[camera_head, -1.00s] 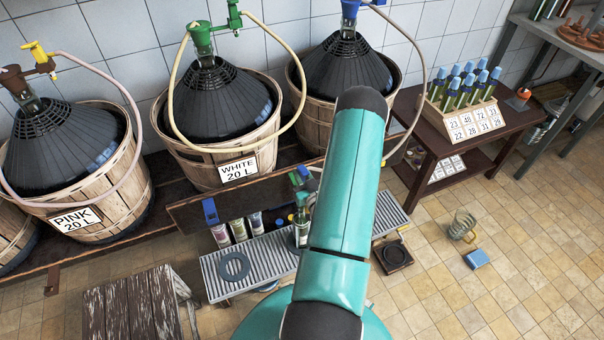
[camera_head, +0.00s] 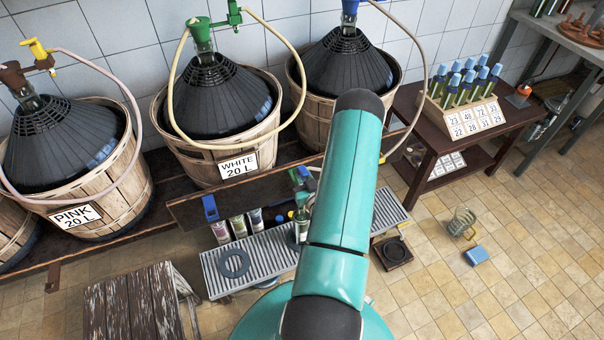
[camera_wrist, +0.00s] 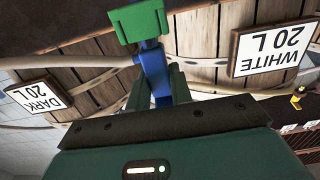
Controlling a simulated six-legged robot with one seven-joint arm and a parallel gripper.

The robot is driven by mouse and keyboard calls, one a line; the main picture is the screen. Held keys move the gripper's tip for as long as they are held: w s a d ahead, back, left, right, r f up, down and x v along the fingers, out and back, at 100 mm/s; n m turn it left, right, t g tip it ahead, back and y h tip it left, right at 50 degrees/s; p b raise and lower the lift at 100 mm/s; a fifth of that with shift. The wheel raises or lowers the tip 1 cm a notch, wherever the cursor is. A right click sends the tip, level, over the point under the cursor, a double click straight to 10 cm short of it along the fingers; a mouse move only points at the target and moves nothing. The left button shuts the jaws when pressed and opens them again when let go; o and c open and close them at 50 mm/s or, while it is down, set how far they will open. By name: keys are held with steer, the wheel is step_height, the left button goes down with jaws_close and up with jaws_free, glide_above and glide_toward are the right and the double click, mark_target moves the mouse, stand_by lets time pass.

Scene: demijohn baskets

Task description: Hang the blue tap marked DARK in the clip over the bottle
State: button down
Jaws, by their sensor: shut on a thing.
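In the wrist view my gripper (camera_wrist: 160,78) is shut on the blue tap (camera_wrist: 153,66). A green block (camera_wrist: 138,22) shows at the tap's far end; I cannot tell whether they touch. No marking on the tap is readable. In the head view my teal arm hides most of the gripper and the tap. A small green part (camera_head: 304,173) shows beside the arm at the board, perhaps the clip, but too small to tell. A bottle (camera_head: 301,232) stands on the slatted tray, partly behind my arm.
A board (camera_head: 240,202) with another blue piece (camera_head: 210,208) runs behind. The WHITE basket (camera_head: 185,158) stands behind it. A tube block (camera_head: 470,115) is at right.

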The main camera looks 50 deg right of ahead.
steer(key=shift+f, duration=1.2)
stand_by(0.4)
steer(key=c, duration=1.2)
jaws_free()
steer(key=shift+o, duration=0.2)
steer(key=v, duration=1.4)
